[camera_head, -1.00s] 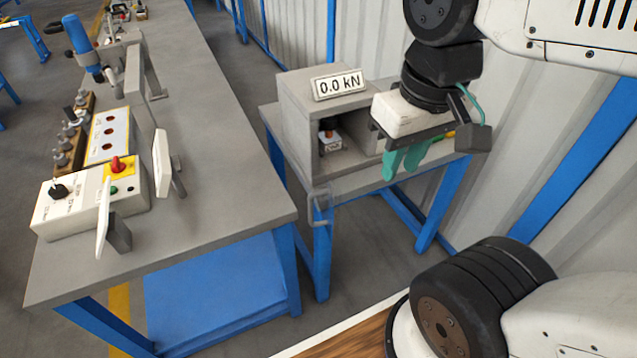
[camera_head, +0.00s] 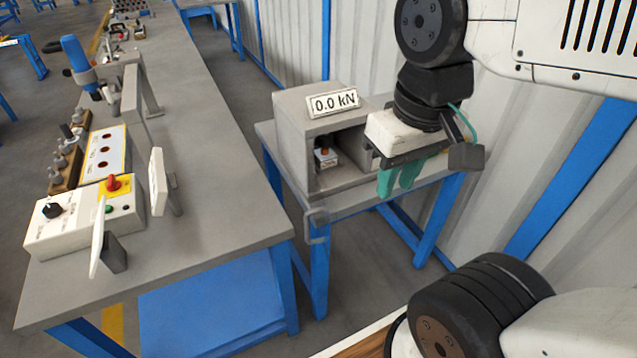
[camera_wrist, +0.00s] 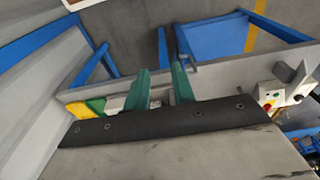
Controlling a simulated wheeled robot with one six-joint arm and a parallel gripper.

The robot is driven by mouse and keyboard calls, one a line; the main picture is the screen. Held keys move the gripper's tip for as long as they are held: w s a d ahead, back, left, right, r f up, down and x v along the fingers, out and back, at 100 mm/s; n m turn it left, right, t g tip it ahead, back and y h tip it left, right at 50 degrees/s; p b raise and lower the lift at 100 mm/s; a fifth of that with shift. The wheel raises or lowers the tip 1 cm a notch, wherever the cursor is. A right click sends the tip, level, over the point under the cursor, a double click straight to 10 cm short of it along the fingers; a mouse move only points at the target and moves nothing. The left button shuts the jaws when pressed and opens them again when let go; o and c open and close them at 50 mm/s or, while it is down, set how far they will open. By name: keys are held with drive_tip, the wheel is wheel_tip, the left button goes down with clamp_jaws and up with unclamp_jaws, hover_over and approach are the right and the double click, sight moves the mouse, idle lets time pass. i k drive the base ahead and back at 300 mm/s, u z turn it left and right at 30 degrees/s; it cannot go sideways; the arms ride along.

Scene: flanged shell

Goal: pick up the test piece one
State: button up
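I cannot tell which thing is test piece one. Several small grey pieces stand in a wooden rack (camera_head: 57,182) on the long bench at the left of the head view. My gripper (camera_head: 398,176) has two green fingers pointing down, with a gap between them and nothing seen in it. It hangs over the small table, just right of the grey test machine, far from the rack. In the wrist view the fingers (camera_wrist: 160,88) also stand apart.
The grey machine (camera_head: 295,135) with a "0.0 kN" sign stands on a small blue-legged table (camera_head: 340,206). A control box (camera_head: 80,232), white upright plates and a blue cylinder device (camera_head: 78,58) stand on the long bench (camera_head: 215,180). A corrugated wall rises at the right.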

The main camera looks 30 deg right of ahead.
sight(324, 158)
drive_tip(key=u, duration=0.05)
drive_tip(key=k, duration=0.5)
drive_tip(key=u, duration=0.95)
drive_tip(key=i, duration=0.8)
drive_tip(key=z, duration=1.6)
